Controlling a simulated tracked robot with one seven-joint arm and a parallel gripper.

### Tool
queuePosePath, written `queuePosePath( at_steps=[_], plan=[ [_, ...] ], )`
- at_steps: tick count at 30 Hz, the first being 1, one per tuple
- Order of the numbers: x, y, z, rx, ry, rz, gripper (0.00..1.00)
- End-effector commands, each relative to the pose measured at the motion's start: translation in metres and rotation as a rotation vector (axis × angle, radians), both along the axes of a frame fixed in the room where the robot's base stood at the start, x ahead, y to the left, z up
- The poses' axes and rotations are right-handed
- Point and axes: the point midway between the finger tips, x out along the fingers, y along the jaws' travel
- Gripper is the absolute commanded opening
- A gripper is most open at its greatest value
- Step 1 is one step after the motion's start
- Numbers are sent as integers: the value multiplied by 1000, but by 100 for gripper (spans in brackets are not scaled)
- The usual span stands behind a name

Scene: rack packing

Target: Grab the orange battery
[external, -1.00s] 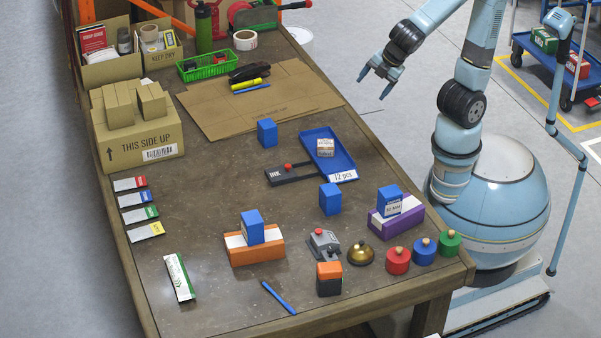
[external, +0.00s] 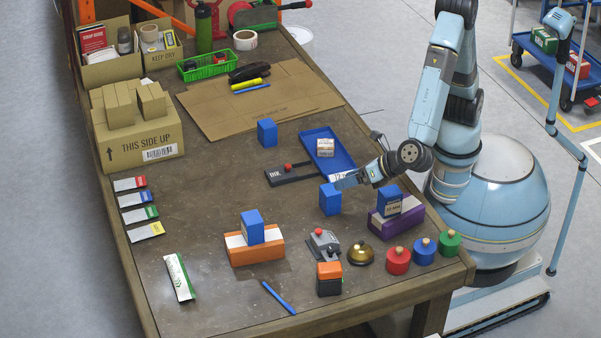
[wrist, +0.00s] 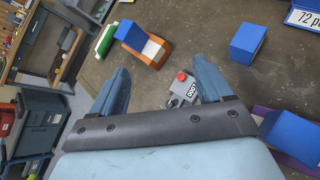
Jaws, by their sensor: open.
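The orange battery (external: 329,279) is a small upright block with an orange top and a dark body. It stands near the front of the table in the external view, just in front of a grey device with a red button (external: 323,243). I cannot make it out in the wrist view, where my gripper covers part of the table. My gripper (external: 345,180) is above the table near a blue block (external: 330,199), behind the battery and apart from it. In the wrist view my gripper (wrist: 161,68) is open, with nothing between its fingers; the grey device (wrist: 183,90) shows beyond them.
A brass bell (external: 361,254) and red, blue and green knobbed weights stand right of the battery. An orange-and-white box (external: 254,254) with a blue block on top is to its left. A purple box (external: 396,222) and blue tray (external: 341,153) lie behind. A blue pen (external: 279,298) lies front left.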

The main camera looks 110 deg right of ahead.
Motion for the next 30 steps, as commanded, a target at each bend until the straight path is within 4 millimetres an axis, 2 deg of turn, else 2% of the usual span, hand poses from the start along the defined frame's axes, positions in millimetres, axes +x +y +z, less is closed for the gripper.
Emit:
queuePosePath(
  at_steps=[1, 9, 12, 15, 18, 23, 30],
  plan=[
    [2, 22, -14, -48, 7, 63, 79],
    [4, 125, -78, -280, 8, 379, 79],
    [0, 153, -97, -343, 3, 465, 79],
    [-3, 172, -110, -384, -1, 525, 79],
    [-5, 181, -117, -405, -4, 554, 79],
    [1, 181, -121, -410, -5, 561, 79],
    [32, 173, -134, -410, -4, 559, 79]
  ],
)
